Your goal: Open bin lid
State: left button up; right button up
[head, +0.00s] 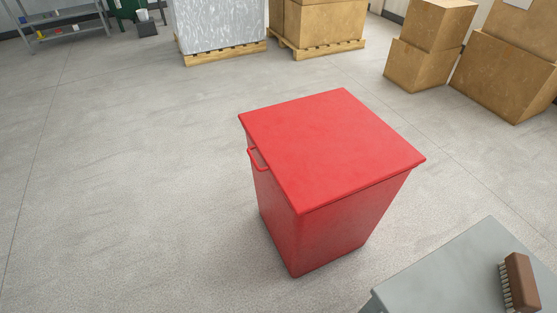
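A red bin (322,230) stands upright on the floor in the middle of the head view. Its flat red lid (330,145) lies shut on top and overhangs the walls slightly. A small red handle (257,160) sticks out on the left side, just below the lid's edge. Neither of my grippers shows in the head view. The inside of the bin is hidden by the lid.
A grey table (440,275) with a brown brush (520,283) stands at the lower right, near the bin. Cardboard boxes (420,65), loaded pallets (225,52) and a shelf (65,25) stand at the back. The floor (120,180) left of the bin is clear.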

aim_at(320, 150)
jog(key=i+j+z, duration=0.25)
jog(key=z, duration=0.25)
jog(key=i+j+z, duration=0.25)
jog(key=z, duration=0.25)
jog(key=i+j+z, duration=0.1)
jog(key=j+z, duration=0.4)
